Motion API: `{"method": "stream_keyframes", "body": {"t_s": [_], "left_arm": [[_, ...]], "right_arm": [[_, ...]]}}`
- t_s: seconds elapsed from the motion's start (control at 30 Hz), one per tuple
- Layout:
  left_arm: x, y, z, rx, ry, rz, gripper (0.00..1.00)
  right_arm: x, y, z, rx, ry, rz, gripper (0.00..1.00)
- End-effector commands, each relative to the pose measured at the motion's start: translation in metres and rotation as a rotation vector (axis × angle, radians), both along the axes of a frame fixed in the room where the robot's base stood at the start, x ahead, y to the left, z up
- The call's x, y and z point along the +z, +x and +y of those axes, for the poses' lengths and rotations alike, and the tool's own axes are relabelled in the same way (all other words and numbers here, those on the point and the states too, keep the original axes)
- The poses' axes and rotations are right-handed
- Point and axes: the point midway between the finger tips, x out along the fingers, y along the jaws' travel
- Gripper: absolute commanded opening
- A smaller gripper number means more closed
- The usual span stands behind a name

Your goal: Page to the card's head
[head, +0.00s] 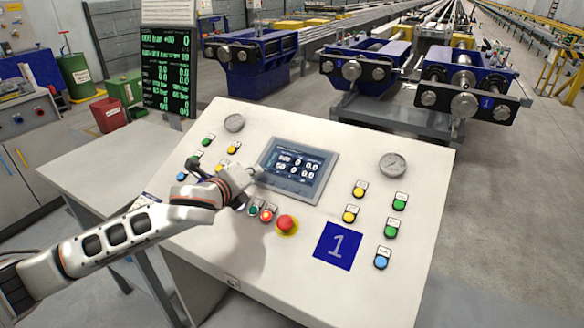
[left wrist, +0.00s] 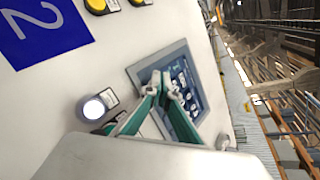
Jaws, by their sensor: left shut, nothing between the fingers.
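A small touch screen (head: 297,165) is set in the sloped white console. It shows white figures and text on dark blue, too small to read surely. My left gripper (head: 257,172) is at the screen's left edge, its fingers pointing toward it. In the left wrist view the fingertips (left wrist: 161,80) are together and empty, in front of the screen (left wrist: 196,103), covering part of it. Whether they touch the glass I cannot tell. No separate card shows. My right gripper is out of view.
The console (head: 250,125) carries a red emergency button (head: 287,223), a lit red button (head: 267,214), coloured buttons and two gauges (head: 393,164). A lit white button (left wrist: 95,107) is near the gripper. A black display (head: 167,70) with green text stands behind. Blue machines (head: 250,70) are beyond.

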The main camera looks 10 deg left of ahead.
Motion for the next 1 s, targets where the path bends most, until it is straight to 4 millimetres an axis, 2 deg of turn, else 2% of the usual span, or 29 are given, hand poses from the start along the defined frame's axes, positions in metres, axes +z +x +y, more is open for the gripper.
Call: {"method": "stream_keyframes", "body": {"t_s": [1.0], "left_arm": [[-0.0097,0.0041,-0.0017,-0.001,0.000,0.001,0.00]], "right_arm": [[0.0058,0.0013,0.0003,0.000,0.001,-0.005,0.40]]}}
